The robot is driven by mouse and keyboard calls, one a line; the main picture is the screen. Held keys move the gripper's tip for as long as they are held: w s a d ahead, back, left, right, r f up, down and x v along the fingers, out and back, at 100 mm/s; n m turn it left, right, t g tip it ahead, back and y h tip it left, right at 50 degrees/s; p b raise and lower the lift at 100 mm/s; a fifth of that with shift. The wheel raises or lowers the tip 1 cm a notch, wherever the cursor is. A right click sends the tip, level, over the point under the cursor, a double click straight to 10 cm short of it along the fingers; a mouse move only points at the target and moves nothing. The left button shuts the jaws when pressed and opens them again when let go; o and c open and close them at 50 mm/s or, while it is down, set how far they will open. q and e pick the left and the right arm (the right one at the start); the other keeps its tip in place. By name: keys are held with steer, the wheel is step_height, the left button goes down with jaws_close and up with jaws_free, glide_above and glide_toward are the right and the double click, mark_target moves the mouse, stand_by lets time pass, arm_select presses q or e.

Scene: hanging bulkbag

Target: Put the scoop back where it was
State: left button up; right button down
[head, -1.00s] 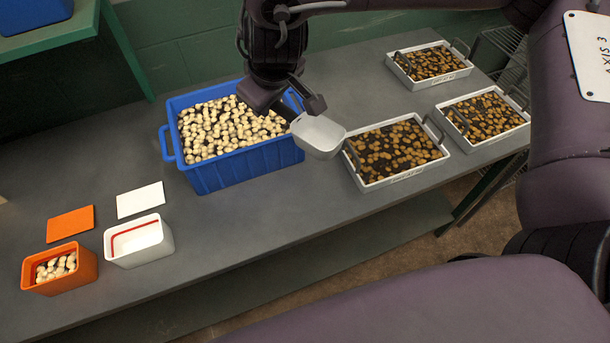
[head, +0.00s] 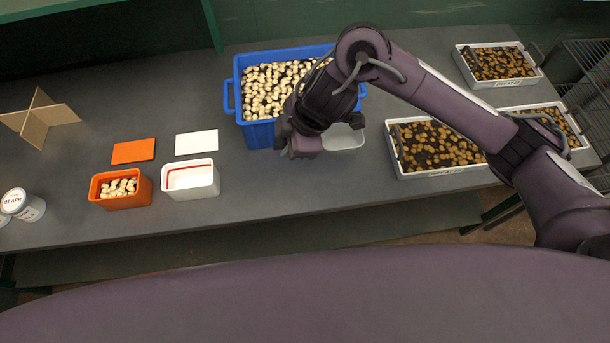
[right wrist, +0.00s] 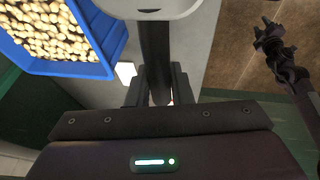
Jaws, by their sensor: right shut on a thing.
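My right gripper (head: 298,150) is shut on the handle of the scoop, above the bench in front of the blue crate (head: 240,100). The scoop's pale bowl (head: 345,138) shows to the right of the gripper, partly hidden by it. In the right wrist view, the dark handle runs down from the bowl (right wrist: 155,6) between the fingers (right wrist: 157,88). A dark jointed shape that looks like my left gripper (right wrist: 266,34) shows at the right of that view, too small to tell its jaws.
The crate holds pale nuts. Left of it stand a white tub (head: 192,182) and an orange tub (head: 122,190), with flat lids behind. White trays of brown pieces (head: 435,148) fill the right. A cardboard cross divider (head: 40,118) and jars (head: 22,205) stand left.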

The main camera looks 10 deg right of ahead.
step_height(320, 180, down, 11)
steer(key=b, duration=0.4)
steer(key=shift+f+b, duration=0.15)
steer(key=shift+b, duration=0.2)
steer(key=shift+f+b, duration=0.7)
steer(key=shift+f, duration=1.85)
steer(key=shift+f, duration=0.1)
steer(key=c, duration=1.7)
jaws_free()
steer(key=shift+f, duration=0.1)
steer(key=shift+c, duration=0.2)
steer(key=o, duration=0.4)
steer(key=shift+o, duration=0.2)
